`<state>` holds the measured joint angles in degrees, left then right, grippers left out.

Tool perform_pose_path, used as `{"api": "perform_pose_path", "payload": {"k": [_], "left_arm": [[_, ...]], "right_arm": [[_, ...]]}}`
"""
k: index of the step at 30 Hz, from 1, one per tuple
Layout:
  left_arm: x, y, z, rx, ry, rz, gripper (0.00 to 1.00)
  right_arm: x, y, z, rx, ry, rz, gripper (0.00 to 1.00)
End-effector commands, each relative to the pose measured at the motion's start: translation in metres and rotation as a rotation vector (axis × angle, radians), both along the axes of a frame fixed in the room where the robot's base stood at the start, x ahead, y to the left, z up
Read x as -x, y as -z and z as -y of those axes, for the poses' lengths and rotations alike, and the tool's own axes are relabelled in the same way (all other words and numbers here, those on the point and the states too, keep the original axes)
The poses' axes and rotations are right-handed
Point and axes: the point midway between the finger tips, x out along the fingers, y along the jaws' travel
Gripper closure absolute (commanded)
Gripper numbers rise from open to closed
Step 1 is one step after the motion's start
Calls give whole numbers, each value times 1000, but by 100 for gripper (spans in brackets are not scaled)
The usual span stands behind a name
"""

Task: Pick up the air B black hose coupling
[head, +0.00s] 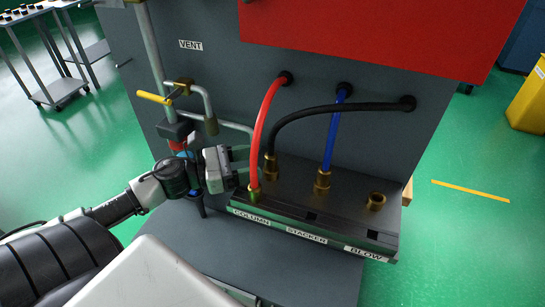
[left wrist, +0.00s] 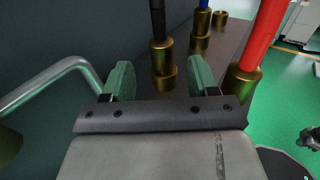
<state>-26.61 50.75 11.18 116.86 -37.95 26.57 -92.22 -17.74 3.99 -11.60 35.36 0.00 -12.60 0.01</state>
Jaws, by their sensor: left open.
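The black hose (head: 335,108) arcs from a port in the grey panel down to its brass coupling (head: 270,166), which stands upright on the dark manifold block. In the left wrist view this coupling (left wrist: 162,60) is ahead of the gap between my fingers, above a lower brass part. My left gripper (head: 242,165) comes in from the left at coupling height, close behind the red hose. Its green fingers are open and empty in the left wrist view (left wrist: 159,78), with the coupling apparently just beyond the fingertips. My right gripper is not in view.
The red hose (head: 263,125) and its brass coupling (head: 254,192) stand close to my left gripper. A blue hose (head: 333,130) with a brass coupling (head: 322,180) and an empty brass fitting (head: 376,201) are further right. A bent grey pipe (head: 206,100) and yellow-handled valve (head: 155,98) are behind my wrist.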

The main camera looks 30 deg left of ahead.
Motion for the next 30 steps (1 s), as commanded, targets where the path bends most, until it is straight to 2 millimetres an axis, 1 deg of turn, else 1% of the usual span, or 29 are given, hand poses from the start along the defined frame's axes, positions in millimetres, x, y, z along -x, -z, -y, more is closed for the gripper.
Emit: {"api": "perform_pose_path", "payload": {"k": [3, 8, 14, 18, 22, 29, 30], "left_arm": [[-8, -2, 7, -1, 0, 2, 41], [-14, -3, 12, -1, 1, 1, 41], [-31, -14, 28, -1, 1, 2, 41], [-43, -12, 39, 1, -1, 2, 41], [-48, -10, 43, -1, 0, 1, 41], [-49, -8, 44, -1, 0, -1, 41], [-49, -8, 44, -1, 0, -1, 44]], "right_arm": [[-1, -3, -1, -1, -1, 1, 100], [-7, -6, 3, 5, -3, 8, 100], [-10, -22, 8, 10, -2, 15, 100], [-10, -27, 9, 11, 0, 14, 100], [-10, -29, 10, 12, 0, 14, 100], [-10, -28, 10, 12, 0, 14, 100], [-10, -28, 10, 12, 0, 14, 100]]}}
